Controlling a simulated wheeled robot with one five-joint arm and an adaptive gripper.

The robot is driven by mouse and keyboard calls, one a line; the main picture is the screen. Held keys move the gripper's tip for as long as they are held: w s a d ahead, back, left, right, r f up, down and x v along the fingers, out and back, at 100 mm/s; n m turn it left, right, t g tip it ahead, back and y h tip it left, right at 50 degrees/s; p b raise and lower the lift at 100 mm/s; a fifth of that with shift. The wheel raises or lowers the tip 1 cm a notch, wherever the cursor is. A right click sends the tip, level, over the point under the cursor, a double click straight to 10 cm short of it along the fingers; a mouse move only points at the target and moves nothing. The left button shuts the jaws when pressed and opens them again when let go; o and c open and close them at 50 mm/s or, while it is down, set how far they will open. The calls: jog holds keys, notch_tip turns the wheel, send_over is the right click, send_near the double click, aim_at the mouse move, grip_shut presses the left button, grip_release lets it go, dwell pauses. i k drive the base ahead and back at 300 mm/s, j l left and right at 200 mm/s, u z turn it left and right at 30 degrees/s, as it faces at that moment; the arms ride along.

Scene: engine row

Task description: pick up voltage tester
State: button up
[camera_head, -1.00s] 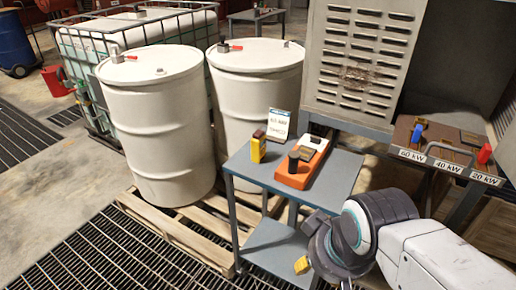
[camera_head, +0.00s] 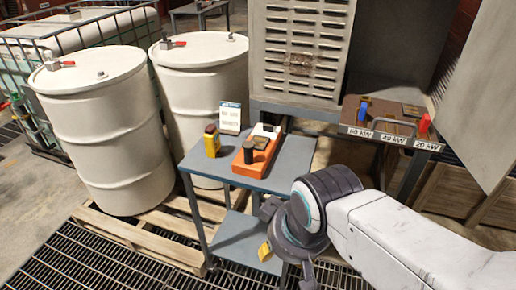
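A small yellow device with a dark top (camera_head: 212,141) stands upright at the left of the blue-grey table top (camera_head: 290,165). An orange tray (camera_head: 256,160) lies to its right, with a dark upright item (camera_head: 248,152) and a brown item in it. I cannot tell for certain which is the voltage tester. My gripper (camera_head: 285,242) is in front of and below the table top's front edge, apart from these things. Its fingers look spread and nothing shows between them. A small yellow piece (camera_head: 264,251) shows beside it, seemingly at the lower shelf.
A sign card (camera_head: 230,117) stands at the back of the table. White drums (camera_head: 100,130) stand on a wooden pallet (camera_head: 130,232) at left. A vented cabinet (camera_head: 300,50) stands behind. A panel with kW labels (camera_head: 390,135) is at right. Floor grating lies in front.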

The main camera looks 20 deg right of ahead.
aim_at(211, 137)
jog(key=i+j+u, duration=0.15)
jog(key=j+u, duration=0.25)
jog(key=i+j+u, duration=0.2)
jog(key=u, duration=0.2)
jog(key=i+j+u, duration=0.25)
jog(key=u, duration=0.15)
jog(key=i+j+u, duration=0.1)
jog(key=i+u, duration=0.25)
jog(key=k, duration=0.1)
